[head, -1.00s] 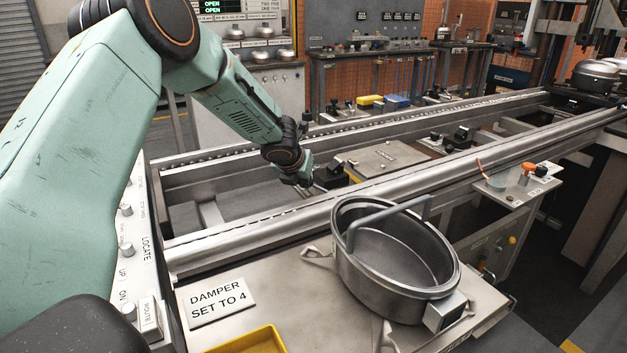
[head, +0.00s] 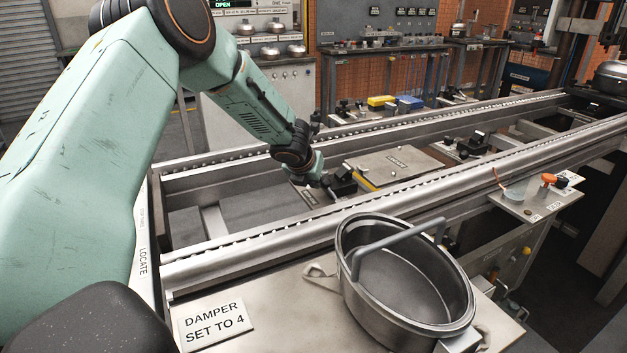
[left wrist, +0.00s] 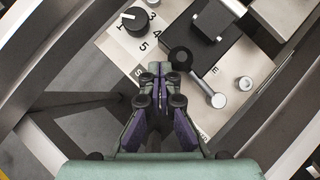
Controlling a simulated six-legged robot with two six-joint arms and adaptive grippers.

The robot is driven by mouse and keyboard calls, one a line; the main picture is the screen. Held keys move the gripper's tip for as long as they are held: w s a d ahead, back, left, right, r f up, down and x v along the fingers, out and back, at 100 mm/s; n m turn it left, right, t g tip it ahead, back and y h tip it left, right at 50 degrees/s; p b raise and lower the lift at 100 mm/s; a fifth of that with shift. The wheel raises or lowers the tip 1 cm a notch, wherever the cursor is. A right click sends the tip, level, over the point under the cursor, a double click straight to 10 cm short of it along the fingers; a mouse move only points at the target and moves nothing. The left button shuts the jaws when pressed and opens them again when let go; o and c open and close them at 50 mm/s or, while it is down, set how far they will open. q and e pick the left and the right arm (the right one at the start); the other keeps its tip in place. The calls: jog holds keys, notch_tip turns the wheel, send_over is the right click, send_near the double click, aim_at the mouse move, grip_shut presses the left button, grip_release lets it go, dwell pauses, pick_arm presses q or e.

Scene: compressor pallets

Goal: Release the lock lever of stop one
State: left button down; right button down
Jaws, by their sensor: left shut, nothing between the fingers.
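My left gripper (head: 316,182) reaches down between the conveyor rails, beside a black stop block (head: 342,181). In the left wrist view the gripper (left wrist: 160,70) is shut and empty. The stop's black block (left wrist: 205,38) sits on a pale plate above and right of the fingertips. The plate's lettering is partly hidden by the fingers. My right gripper is not in view.
A numbered black dial (left wrist: 134,20) is left of the block. A flat metal plate (head: 395,167) lies right of the stop, with another black stop (head: 475,144) beyond. The near rail (head: 300,234) and a metal pot (head: 350,270) stand in front.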

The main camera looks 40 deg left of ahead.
pick_arm(q)
jog(key=shift+s+d+r, duration=0.1)
jog(key=shift+s+r, duration=0.1)
jog(key=shift+r, duration=0.05)
dwell(0.3)
jog(key=v, duration=1.1)
jog(key=shift+s+r, duration=0.2)
jog(key=shift+s, duration=0.05)
jog(key=shift+d, duration=0.15)
